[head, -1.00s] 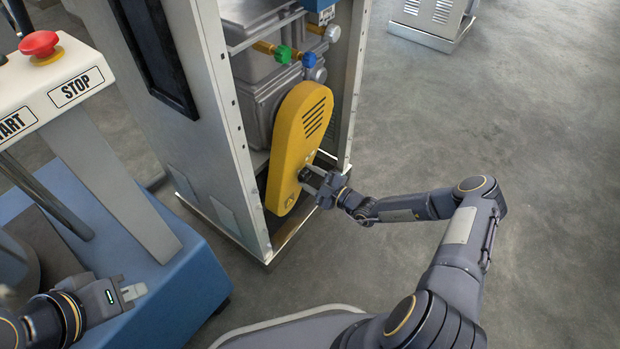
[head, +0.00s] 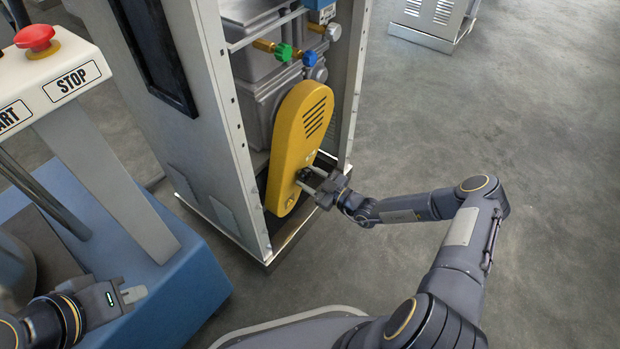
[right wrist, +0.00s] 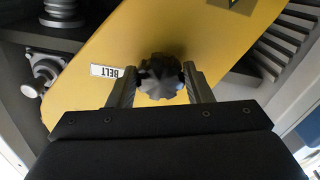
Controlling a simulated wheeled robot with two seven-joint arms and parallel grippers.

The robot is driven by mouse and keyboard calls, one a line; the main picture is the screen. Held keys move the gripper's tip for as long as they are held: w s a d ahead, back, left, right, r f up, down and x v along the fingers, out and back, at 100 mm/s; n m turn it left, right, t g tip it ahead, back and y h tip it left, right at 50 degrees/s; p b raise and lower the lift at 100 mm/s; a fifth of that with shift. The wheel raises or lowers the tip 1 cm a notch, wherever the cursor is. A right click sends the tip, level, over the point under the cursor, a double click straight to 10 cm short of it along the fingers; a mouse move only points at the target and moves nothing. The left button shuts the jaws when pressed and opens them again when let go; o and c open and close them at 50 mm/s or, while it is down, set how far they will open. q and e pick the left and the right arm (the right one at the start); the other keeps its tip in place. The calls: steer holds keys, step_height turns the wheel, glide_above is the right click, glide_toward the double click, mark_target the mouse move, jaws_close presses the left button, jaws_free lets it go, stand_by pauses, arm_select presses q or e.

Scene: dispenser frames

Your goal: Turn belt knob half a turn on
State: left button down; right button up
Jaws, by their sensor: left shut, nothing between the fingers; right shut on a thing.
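The belt knob (right wrist: 161,78) is a dark, lobed knob on the yellow belt cover (head: 301,125), beside a white label reading BELT (right wrist: 106,71). My right gripper (head: 308,180) is at the lower part of the cover. In the right wrist view my right gripper (right wrist: 160,85) has one finger on each side of the knob and is shut on it. In the head view the fingers largely hide the knob. My left gripper (head: 133,294) is shut and empty at the lower left, beside the blue base.
The cover sits inside an open metal cabinet (head: 215,130). Green (head: 284,52) and blue (head: 309,58) knobs sit above it. A stand with a red button (head: 36,40) and STOP label is at the left.

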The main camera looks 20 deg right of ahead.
stand_by(0.3)
steer(key=o, duration=1)
steer(key=shift+d, duration=0.1)
steer(key=shift+s+d, duration=0.2)
steer(key=shift+s, duration=0.1)
steer(key=p+v, duration=0.2)
steer(key=v, duration=0.5)
steer(key=shift+p, duration=0.3)
